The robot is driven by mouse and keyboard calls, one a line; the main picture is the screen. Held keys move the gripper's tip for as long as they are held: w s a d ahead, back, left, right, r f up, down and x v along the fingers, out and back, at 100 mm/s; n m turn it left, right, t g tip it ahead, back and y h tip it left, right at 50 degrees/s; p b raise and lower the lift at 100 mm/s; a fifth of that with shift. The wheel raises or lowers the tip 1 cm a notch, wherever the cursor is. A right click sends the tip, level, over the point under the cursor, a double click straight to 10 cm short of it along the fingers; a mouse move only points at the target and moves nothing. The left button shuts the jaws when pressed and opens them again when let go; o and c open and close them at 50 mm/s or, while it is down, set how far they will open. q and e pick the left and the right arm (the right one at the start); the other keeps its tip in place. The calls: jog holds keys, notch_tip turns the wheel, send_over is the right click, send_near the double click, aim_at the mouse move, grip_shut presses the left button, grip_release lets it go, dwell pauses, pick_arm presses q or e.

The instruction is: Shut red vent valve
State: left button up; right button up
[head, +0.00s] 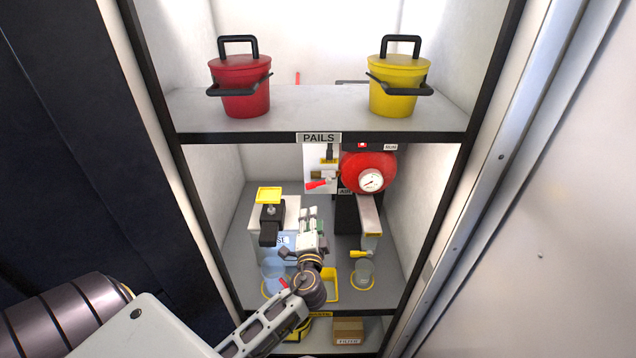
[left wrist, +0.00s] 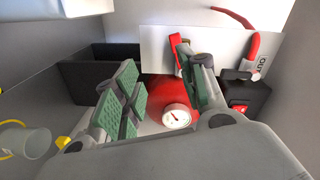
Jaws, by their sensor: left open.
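I cannot tell which is the vent valve. My left gripper (head: 310,222) is below the lever in the head picture. In the left wrist view my left gripper (left wrist: 156,82) is open, its green pads apart with nothing between them. My right gripper is out of view.
A red pail (head: 240,88) and a yellow pail (head: 399,88) stand on the upper shelf (head: 320,122). A round gauge (head: 371,181) is on the tank. A clear cup (head: 364,274) stands on the lower shelf. Cabinet side walls bound the space.

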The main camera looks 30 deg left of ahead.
pick_arm(q)
notch_tip(320, 180, up, 2)
jog(key=shift+w+a+r+y, duration=0.1)
jog(key=shift+a+r+y, duration=0.05)
jog(key=shift+r+y, duration=0.15)
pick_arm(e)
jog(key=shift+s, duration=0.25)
pick_arm(q)
jog(key=p, duration=0.2)
send_near(312, 187)
jog(key=x, duration=0.8)
jog(key=shift+p, duration=0.35)
jog(key=shift+x, duration=1.2)
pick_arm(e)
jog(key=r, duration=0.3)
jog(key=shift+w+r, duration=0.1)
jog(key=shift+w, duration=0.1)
pick_arm(q)
jog(key=shift+c, duration=0.5)
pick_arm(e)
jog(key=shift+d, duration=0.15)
